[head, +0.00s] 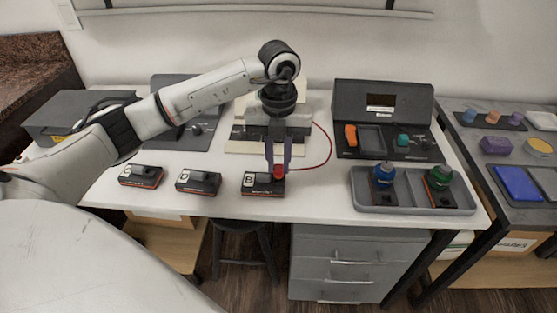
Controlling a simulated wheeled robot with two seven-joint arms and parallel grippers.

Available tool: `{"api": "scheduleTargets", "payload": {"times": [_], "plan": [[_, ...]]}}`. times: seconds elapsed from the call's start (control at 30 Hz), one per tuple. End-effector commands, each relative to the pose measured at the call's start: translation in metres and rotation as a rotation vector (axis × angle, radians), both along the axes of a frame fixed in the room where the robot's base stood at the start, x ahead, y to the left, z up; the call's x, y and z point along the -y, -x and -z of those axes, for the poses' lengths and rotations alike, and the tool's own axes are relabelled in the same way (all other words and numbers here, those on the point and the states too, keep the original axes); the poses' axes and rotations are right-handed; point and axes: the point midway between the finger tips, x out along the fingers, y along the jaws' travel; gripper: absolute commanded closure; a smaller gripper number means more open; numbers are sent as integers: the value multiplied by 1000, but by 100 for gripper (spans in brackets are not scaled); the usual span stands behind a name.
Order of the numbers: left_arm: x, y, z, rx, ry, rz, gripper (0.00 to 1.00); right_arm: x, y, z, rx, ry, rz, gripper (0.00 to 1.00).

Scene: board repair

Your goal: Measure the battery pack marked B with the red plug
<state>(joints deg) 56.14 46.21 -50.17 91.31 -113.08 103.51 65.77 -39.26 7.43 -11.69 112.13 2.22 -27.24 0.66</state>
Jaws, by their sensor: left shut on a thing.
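The battery pack marked B (256,188) lies on the white bench near its front edge. It is dark with an orange-red lower edge and a white label. My left gripper (278,168) points down over its right end, shut on the red plug (279,173). The plug is at the top of the pack; I cannot tell whether it is fully seated. A red cable (329,150) loops from the plug to the back. A meter (383,105) with a dark display stands at the back right; no reading is legible. My right gripper is not in view.
Two similar packs, one marked D (198,183) and another (141,177), lie to the left. A side table (500,135) with small coloured items stands at the right.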

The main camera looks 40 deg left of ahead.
Motion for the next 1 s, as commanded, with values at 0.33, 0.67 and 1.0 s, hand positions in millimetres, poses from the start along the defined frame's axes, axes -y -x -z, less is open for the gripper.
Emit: {"api": "scheduleTargets", "payload": {"times": [0.33, 0.67, 1.0], "plan": [[0, 0, 5, 0, 0, 0, 100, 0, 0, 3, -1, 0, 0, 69], [0, 0, 9, 0, 0, 0, 100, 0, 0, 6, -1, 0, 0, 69], [0, 0, 8, 0, 0, 0, 60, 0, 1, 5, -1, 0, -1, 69]]}}
